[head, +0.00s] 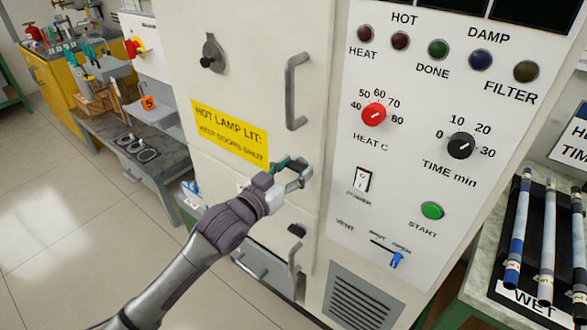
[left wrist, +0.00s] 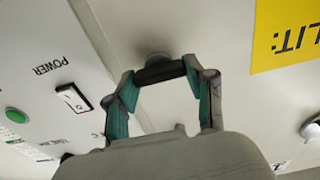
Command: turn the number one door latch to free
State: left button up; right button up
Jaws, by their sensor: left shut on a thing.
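My left gripper (head: 296,171) is at the front of the cream cabinet, below the upper door's grey bar handle (head: 291,92). In the left wrist view its two teal-lined fingers (left wrist: 160,80) are shut on the ends of a short black latch bar (left wrist: 158,73). The bar stands out from a round grey hub (left wrist: 154,57) on the cabinet face. In the head view the gripper mostly hides this latch. Another latch (head: 211,54), a grey plate with a black knob, sits higher on the upper door. I cannot read a door number on either. My right gripper is not in view.
A yellow hot-lamp sign (head: 231,132) is left of the gripper. The control panel, with a red heat dial (head: 373,114) and power switch (head: 362,180), is to the right. A lower handle (head: 294,261) sticks out below. Striped rods (head: 518,230) lie far right. The floor at left is clear.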

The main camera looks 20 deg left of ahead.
pick_arm(q)
jog(key=shift+m, duration=0.3)
jog(key=m+p, duration=0.2)
jog(key=shift+r+m, duration=0.15)
jog(key=shift+m, duration=0.15)
jog(key=m+p, duration=0.2)
jog(key=m, duration=0.3)
jog(key=shift+d+p, duration=0.1)
jog(key=shift+p, duration=0.2)
jog(key=m, duration=0.2)
jog(key=m+p, duration=0.1)
jog(key=m, duration=0.2)
jog(key=shift+d+f, duration=0.1)
jog(key=shift+f, duration=0.1)
jog(key=m+p, duration=0.1)
jog(key=m, duration=0.3)
jog(key=shift+f+m, duration=0.15)
jog(key=shift+m, duration=0.15)
jog(key=o, duration=1.2)
jog(key=shift+c, duration=0.2)
